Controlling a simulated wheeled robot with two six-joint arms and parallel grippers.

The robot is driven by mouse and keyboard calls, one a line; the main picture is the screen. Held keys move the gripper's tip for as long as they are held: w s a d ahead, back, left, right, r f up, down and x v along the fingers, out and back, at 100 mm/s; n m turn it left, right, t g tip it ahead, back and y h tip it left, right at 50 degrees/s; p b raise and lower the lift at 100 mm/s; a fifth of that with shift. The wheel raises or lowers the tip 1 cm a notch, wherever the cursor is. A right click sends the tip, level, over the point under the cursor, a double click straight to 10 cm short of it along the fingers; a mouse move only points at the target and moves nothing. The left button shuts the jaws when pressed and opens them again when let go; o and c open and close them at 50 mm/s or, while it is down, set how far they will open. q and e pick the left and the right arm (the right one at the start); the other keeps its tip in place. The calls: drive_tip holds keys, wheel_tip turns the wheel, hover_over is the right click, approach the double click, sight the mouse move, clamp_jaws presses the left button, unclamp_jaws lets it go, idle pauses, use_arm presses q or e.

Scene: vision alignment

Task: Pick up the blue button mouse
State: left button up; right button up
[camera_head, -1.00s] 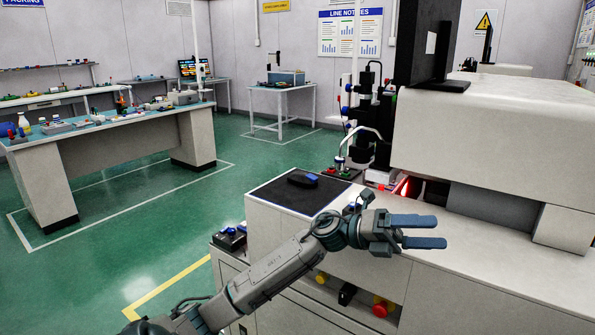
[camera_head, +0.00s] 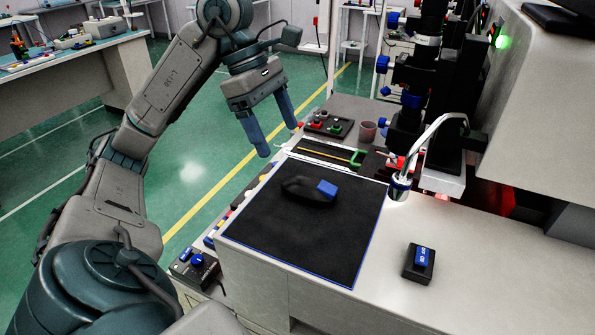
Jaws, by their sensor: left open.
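The blue button mouse (camera_head: 310,191) is a black mouse with a blue button at its right end. It lies on a black mat (camera_head: 290,240) with a blue edge, on the white machine counter. My left gripper (camera_head: 277,142) is open and empty. Its two blue-grey fingers point down, above and to the left of the mouse in the picture, apart from it. My right gripper is not in view.
A small black box with a blue top (camera_head: 419,263) sits on the counter right of the mat. A curved metal lamp (camera_head: 400,186) and a dark column stand at the mat's far right.

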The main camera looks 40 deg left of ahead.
sight(297, 177)
use_arm(q)
drive_tip(key=b+x, duration=0.2)
drive_tip(key=x, duration=0.3)
drive_tip(key=shift+d+f, duration=0.1)
drive_tip(key=shift+d, duration=0.05)
drive_tip(key=shift+x, duration=2.6)
drive_tip(key=c, duration=1.2)
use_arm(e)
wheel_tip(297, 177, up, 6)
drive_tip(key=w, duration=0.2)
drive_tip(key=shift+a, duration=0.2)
use_arm(q)
drive_tip(key=shift+r, duration=0.2)
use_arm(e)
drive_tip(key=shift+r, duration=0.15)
